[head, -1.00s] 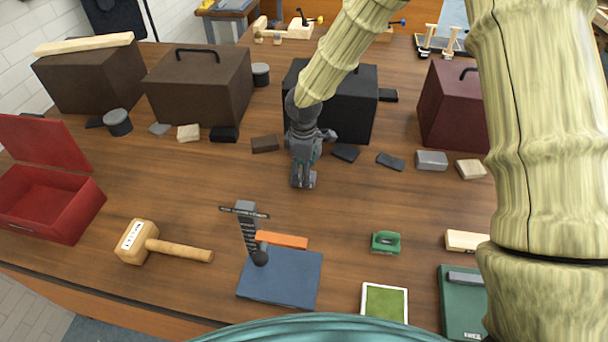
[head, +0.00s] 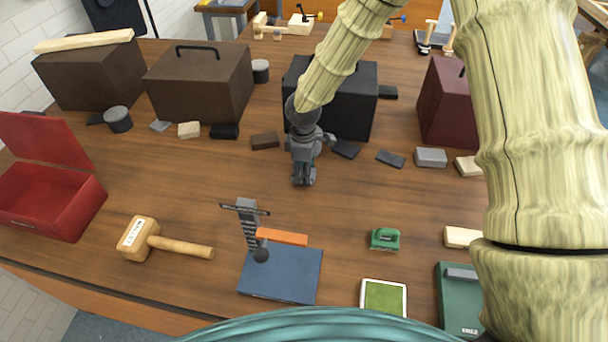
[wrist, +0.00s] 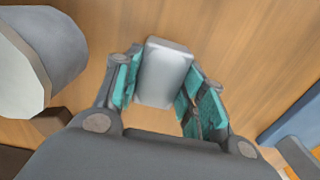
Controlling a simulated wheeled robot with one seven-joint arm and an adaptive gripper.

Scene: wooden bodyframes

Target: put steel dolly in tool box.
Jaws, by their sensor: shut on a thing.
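The steel dolly (wrist: 165,73), a smooth light-grey block, sits between the fingers of my gripper (wrist: 163,92) in the wrist view. My gripper is shut on it. In the head view my gripper (head: 303,182) points down over the middle of the table, in front of the black case, and the held block is hard to make out there. The tool box (head: 90,205) is red and stands with its lid up at the left edge of the table, left of my gripper. Its visible inside looks empty.
A wooden mallet (head: 140,238) and a blue stand (head: 280,275) with an orange bar lie at the front. Brown cases (head: 200,90), the black case (head: 355,105) and a dark red case (head: 445,110) line the back. A grey block (head: 430,158) lies right of my gripper.

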